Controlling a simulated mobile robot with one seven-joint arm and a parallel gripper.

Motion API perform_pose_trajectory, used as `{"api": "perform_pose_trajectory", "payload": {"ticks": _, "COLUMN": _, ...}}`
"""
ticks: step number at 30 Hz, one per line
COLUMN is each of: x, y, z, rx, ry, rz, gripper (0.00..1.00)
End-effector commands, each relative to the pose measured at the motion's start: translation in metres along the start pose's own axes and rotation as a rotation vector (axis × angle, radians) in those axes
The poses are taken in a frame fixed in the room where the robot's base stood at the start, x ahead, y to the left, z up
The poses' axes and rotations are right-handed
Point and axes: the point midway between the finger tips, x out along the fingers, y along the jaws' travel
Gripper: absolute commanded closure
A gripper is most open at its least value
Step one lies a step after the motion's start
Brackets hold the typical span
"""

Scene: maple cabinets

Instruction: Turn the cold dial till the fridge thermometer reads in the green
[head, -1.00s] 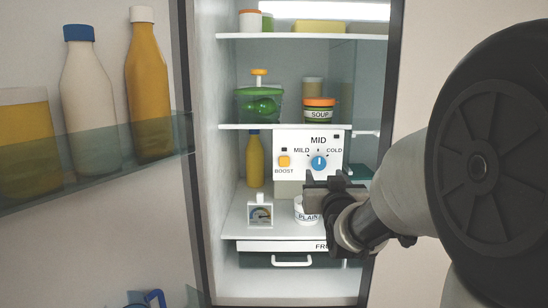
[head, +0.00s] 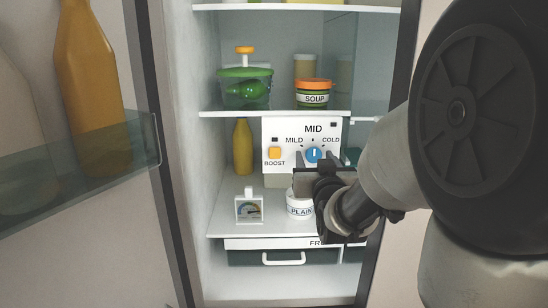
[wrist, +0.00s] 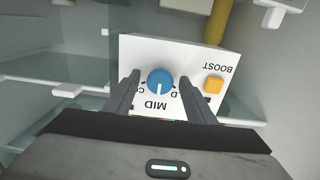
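The blue cold dial (head: 314,155) is on a white control box (head: 287,130) marked MILD, MID and COLD. The dial's white mark points at MID; the dial also shows in the wrist view (wrist: 160,82), upside down. My gripper (head: 318,172) is just in front of and below the dial in the head view. In the wrist view its two fingers (wrist: 158,90) are apart, one on each side of the dial, with gaps visible and nothing held. The fridge thermometer (head: 249,208) stands on the shelf at the lower left. Its dial face is too small to read the needle surely.
An orange BOOST button (head: 275,153) sits left of the dial. A white PLAIN tub (head: 299,203) stands below the box, close to my gripper. A SOUP jar (head: 313,94) and green container (head: 244,88) are above. The open door's rack (head: 90,170) is at left.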

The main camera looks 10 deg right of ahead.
Motion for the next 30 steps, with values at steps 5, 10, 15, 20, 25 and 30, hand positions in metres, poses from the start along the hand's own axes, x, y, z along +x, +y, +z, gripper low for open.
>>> {"api": "perform_pose_trajectory", "payload": {"ticks": 5, "x": 0.0000, "y": -0.0001, "z": 0.0000, "rx": 0.000, "ry": 0.000, "rz": 0.000, "gripper": 0.77}}
{"api": "perform_pose_trajectory", "payload": {"ticks": 10, "x": 0.0001, "y": -0.0001, "z": 0.0000, "rx": 0.001, "ry": 0.000, "rz": 0.000, "gripper": 0.90}}
{"api": "perform_pose_trajectory", "payload": {"ticks": 15, "x": 0.0001, "y": -0.0005, "z": 0.0006, "rx": 0.021, "ry": 0.001, "rz": -0.001, "gripper": 0.90}}
{"api": "perform_pose_trajectory", "payload": {"ticks": 20, "x": 0.0002, "y": -0.0009, "z": 0.0022, "rx": 0.082, "ry": 0.001, "rz": -0.001, "gripper": 0.90}}
{"api": "perform_pose_trajectory", "payload": {"ticks": 25, "x": 0.0003, "y": -0.0015, "z": 0.0030, "rx": 0.199, "ry": 0.003, "rz": -0.002, "gripper": 0.90}}
{"api": "perform_pose_trajectory", "payload": {"ticks": 30, "x": 0.0002, "y": -0.0016, "z": 0.0033, "rx": 0.354, "ry": 0.004, "rz": -0.002, "gripper": 0.90}}
